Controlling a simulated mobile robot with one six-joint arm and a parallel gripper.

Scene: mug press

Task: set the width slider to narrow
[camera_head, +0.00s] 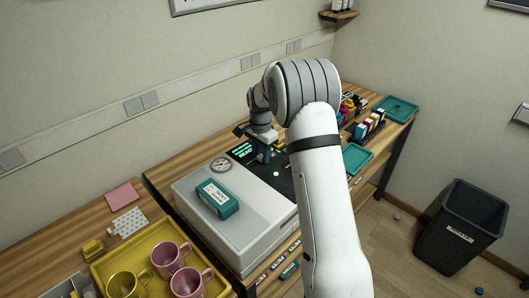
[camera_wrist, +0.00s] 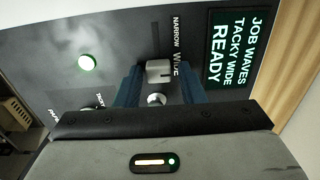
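The width slider's light grey knob (camera_wrist: 160,72) sits beside the WIDE label, at the near end of its dark slot (camera_wrist: 153,38). The NARROW label (camera_wrist: 176,33) is at the slot's far end. My gripper (camera_wrist: 160,78) is open, with one blue finger on each side of the knob and gaps showing between. In the head view my gripper (camera_head: 264,153) is low over the dark panel of the press (camera_head: 222,231), and the slider is hidden there. The display (camera_wrist: 236,46) reads JOB WAVES, TACKY WIDE, READY.
A round pale knob (camera_wrist: 156,99) lies just nearer than the slider, between my fingers. A lit green button (camera_wrist: 86,62) is to the left. On the press stand a teal box (camera_head: 217,198) and a round gauge (camera_head: 220,164). A yellow tray (camera_head: 113,260) holds pink and yellow mugs.

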